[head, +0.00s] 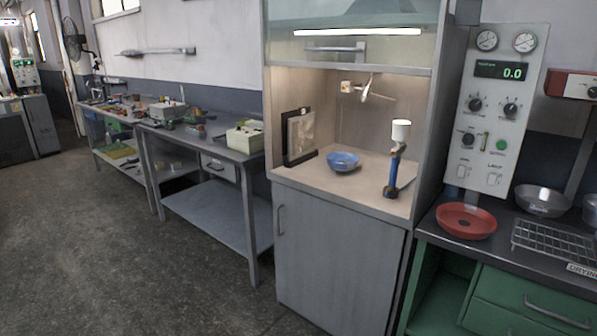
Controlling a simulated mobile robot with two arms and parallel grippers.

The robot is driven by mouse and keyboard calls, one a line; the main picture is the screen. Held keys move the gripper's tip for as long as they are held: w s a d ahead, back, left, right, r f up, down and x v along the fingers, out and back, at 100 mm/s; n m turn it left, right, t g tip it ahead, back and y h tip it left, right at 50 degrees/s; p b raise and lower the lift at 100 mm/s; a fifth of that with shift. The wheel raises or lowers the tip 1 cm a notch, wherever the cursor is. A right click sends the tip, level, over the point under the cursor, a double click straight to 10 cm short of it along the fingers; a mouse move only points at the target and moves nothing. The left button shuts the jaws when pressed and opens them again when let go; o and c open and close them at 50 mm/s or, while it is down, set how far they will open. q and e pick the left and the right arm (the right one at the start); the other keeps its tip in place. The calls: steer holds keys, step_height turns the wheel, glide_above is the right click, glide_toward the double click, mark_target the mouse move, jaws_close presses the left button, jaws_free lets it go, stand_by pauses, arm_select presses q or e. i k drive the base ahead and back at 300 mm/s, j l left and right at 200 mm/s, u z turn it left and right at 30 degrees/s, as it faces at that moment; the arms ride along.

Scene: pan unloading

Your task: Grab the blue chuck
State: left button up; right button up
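I cannot tell for certain which blue item is the chuck. Neither of my grippers shows in the head view.
The hood's sash is raised and its front is open. A dark framed panel (300,138) stands left of the dish. A red pan (466,221), metal bowl (542,200) and wire rack (554,240) sit right. A workbench (215,147) stands left; open floor lies in front.

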mark_target(337, 159)
steer(key=i+j+u, duration=0.15)
steer(key=i+u, duration=0.2)
steer(key=i, duration=0.9)
